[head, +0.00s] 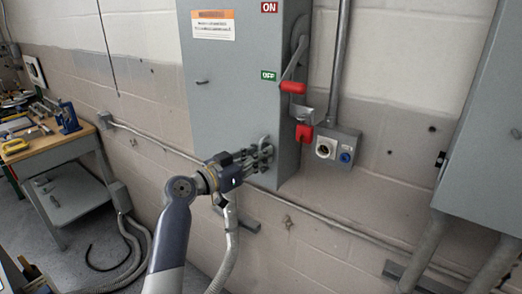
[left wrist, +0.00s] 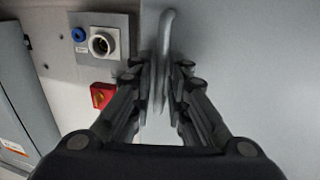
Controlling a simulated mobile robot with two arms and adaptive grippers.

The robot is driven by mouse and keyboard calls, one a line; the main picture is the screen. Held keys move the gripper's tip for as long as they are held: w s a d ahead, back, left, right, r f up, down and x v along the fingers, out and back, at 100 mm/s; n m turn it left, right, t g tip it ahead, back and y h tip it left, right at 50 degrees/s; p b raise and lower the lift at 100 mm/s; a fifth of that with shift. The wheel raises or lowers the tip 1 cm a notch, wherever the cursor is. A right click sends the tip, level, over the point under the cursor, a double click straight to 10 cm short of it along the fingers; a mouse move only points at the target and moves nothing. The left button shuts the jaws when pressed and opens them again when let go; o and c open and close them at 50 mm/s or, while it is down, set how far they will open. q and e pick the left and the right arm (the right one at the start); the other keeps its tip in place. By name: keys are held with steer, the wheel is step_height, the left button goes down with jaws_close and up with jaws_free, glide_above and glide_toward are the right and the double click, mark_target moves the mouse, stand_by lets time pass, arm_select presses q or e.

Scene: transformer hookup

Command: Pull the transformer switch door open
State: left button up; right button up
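The transformer switch door is the grey front (head: 222,85) of the tall wall cabinet, and it looks closed. Its small grey handle (head: 264,141) is at the lower right of the door; in the left wrist view the handle (left wrist: 167,22) is a curved bar standing out from the grey surface. My left gripper (head: 267,153) is at the handle. In the left wrist view its fingers (left wrist: 163,80) lie close on both sides of the bar, shut on it, and hide part of it. My right gripper is not in view.
A red-tipped switch lever (head: 292,87) is on the cabinet's right side by the OFF label (head: 268,75). A red piece (head: 304,133) and a socket box (head: 337,147) are right of the door. A workbench (head: 60,146) stands left. Conduit runs along the wall.

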arm_select(q)
steer(key=shift+w+d, duration=0.1)
steer(key=shift+w, duration=0.05)
jaws_close()
